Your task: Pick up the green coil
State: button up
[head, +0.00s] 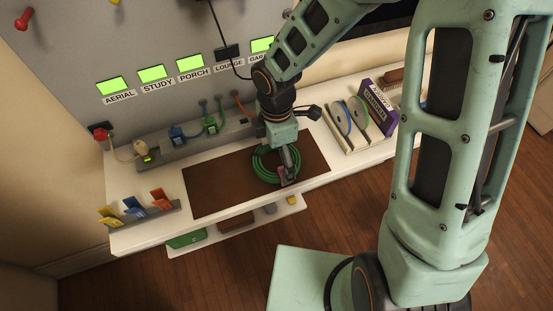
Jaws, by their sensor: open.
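The green coil (262,170) lies on the brown mat (215,185) in the middle of the white bench. It is a flat ring of cable. My gripper (288,176) points down over the right side of the coil, with its fingers at or just above the ring. The fingers are open. I cannot tell whether they touch the coil. My arm and gripper hide part of the coil's right side.
A rack with blue and green plugs (210,125) stands behind the mat. Coloured cards in a holder (137,212) stand at the left. A rack with a blue and a green coil (353,125) and a purple manual (378,108) are at the right. The mat's left part is clear.

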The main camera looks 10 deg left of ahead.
jog(key=c, duration=1.5)
jog(key=shift+o, duration=0.2)
